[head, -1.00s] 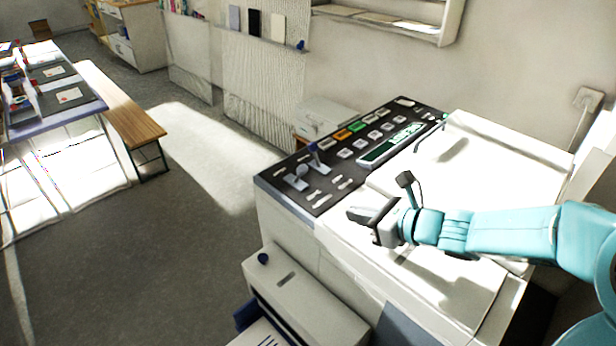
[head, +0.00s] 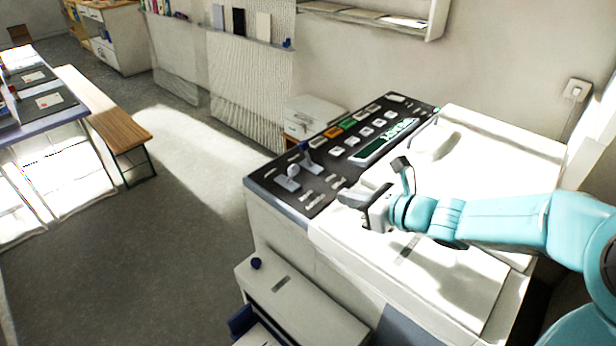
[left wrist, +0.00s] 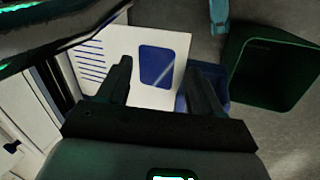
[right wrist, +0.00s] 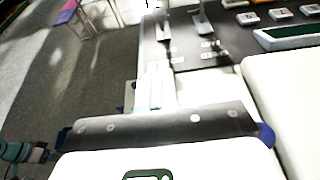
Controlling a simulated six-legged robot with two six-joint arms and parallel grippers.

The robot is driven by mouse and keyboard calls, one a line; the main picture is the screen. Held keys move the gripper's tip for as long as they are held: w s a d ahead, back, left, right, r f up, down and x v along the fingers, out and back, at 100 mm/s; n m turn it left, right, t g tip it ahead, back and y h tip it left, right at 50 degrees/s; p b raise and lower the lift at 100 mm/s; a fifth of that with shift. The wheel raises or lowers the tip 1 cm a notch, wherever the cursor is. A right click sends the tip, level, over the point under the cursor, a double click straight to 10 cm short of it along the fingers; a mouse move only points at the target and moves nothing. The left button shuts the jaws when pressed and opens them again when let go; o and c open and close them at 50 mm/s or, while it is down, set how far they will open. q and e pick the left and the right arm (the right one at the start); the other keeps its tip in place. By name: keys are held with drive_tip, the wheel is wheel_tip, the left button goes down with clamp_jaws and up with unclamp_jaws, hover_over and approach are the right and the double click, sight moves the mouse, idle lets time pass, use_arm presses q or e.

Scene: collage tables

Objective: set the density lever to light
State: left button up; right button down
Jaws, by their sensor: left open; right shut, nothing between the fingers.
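The machine's dark control panel (head: 335,172) carries two levers at its left end. One is a pale grey lever (head: 291,178) near the front edge; the other is a blue lever (head: 307,157) just behind it. I cannot read which is marked density, nor its light mark. Both lever stems show at the top of the right wrist view, the front one (right wrist: 162,24) and the other (right wrist: 203,24). My right gripper (head: 343,199) is shut and empty, over the panel's right border, apart from the levers. My left gripper (left wrist: 163,75) is open and empty, out of the head view.
The machine's white lid (head: 450,255) lies under my right arm. Buttons and a green display (head: 388,143) fill the rest of the panel. Below my left gripper is a white sheet with a blue rectangle (left wrist: 157,67); a dark green bin (left wrist: 270,70) stands beside it. Open floor lies left.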

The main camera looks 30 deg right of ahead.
approach(295, 175)
drive_tip(key=f, duration=0.1)
drive_tip(key=w+f, duration=0.1)
drive_tip(key=f, duration=0.1)
drive_tip(key=shift+a+f, duration=0.2)
drive_tip(key=shift+a, duration=0.05)
drive_tip(key=w, duration=0.1)
drive_tip(key=w+a+r+p, duration=0.1)
drive_tip(key=w, duration=0.2)
drive_tip(key=shift+a+r, duration=0.15)
drive_tip(key=shift+r, duration=0.15)
drive_tip(key=shift+w, duration=0.1)
